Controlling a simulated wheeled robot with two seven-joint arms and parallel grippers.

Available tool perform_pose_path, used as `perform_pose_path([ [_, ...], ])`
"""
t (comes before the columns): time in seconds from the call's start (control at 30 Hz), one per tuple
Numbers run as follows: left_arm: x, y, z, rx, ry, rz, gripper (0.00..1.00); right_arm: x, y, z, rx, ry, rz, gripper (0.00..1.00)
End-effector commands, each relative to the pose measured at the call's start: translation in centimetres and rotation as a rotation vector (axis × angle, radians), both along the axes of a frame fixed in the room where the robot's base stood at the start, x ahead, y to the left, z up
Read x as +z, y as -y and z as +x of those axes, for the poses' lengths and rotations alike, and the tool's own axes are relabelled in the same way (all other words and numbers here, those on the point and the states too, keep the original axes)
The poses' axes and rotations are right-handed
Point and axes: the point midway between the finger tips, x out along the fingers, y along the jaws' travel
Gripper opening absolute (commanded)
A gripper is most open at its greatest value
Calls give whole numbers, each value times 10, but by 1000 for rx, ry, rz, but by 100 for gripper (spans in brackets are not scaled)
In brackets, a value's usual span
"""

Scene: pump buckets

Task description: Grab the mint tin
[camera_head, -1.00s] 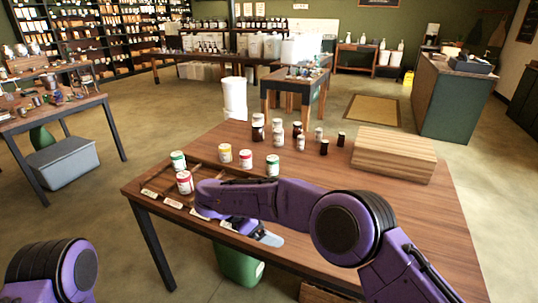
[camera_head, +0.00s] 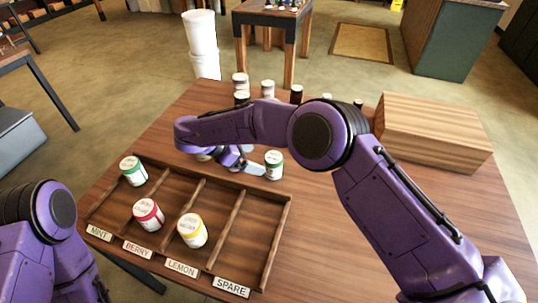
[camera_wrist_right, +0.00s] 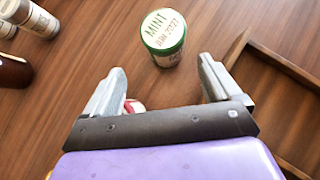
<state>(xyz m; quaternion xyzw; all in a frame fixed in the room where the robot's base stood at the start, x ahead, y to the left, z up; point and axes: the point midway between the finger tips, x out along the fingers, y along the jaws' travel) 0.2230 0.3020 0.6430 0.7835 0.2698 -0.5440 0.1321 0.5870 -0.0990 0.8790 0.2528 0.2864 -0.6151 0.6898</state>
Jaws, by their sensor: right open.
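Another green-lidded tin (camera_head: 133,171) sits in the tray's MINT compartment. My left arm shows at the left edge, but its gripper is out of view.
The wooden tray (camera_head: 277,235) holds a red tin (camera_head: 148,214) in BERRY and a yellow tin (camera_head: 193,230) in LEMON; SPARE looks empty. Dark jars and pale-topped jars (camera_head: 267,88) stand behind my right arm. A wooden box (camera_head: 430,135) is at right. Another tin is partly hidden under my arm.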

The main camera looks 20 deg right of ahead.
Motion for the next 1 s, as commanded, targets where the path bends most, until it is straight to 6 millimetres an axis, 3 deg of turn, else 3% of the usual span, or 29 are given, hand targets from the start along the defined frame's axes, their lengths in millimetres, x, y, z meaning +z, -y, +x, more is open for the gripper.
perform_pose_path([
  [0.23, 14, 0, 0, 0, -1, 0, 43, -24, 27, 5, 0, -7, -1, 90],
  [0.4, 36, 0, 0, 0, 0, 0, 43, -35, 55, 4, -1, -10, 0, 90],
  [0.5, 37, 0, 0, 0, 0, 0, 43, -50, 65, 6, -1, -7, 0, 90],
  [0.77, 36, 0, 0, 0, 0, 0, 43, -56, 68, 7, -1, -3, 1, 90],
  [0.93, 36, 0, 0, 0, 0, 0, 43, -56, 68, 7, -1, -4, 1, 38],
  [0.97, 36, 0, 0, 0, 0, 0, 43, -56, 68, 7, -1, -4, 1, 30],
  [1.0, 36, 0, 0, 0, 0, 0, 43, -56, 68, 7, -1, -4, 1, 30],
])
